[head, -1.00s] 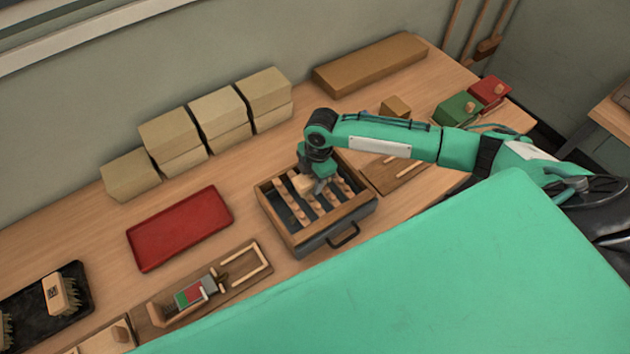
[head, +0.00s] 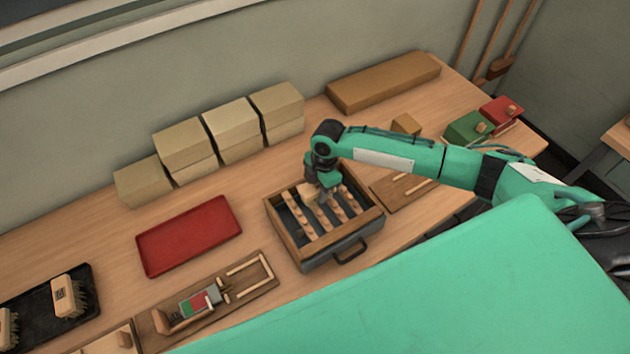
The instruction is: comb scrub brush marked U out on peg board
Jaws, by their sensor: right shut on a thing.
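My right gripper (head: 319,199) reaches in from the right and points down over the peg board (head: 287,243), a dark box with a wooden rim and several slats carrying rows of pegs. The gripper is shut on a pale wooden block (head: 307,192), which looks like the scrub brush. The block is at the slats, toward the back left of the box. Its bristles and any mark on it are hidden or too small to make out, and I cannot tell whether it touches the pegs. My left gripper is not in view.
A black tray (head: 35,315) at the left holds a marked brush (head: 67,297) and another at the picture's edge. A red tray (head: 188,235), stacked tan boxes (head: 232,130) and a wooden jig (head: 250,288) surround the box. Green (head: 467,128) and red (head: 502,111) boxes stand far right.

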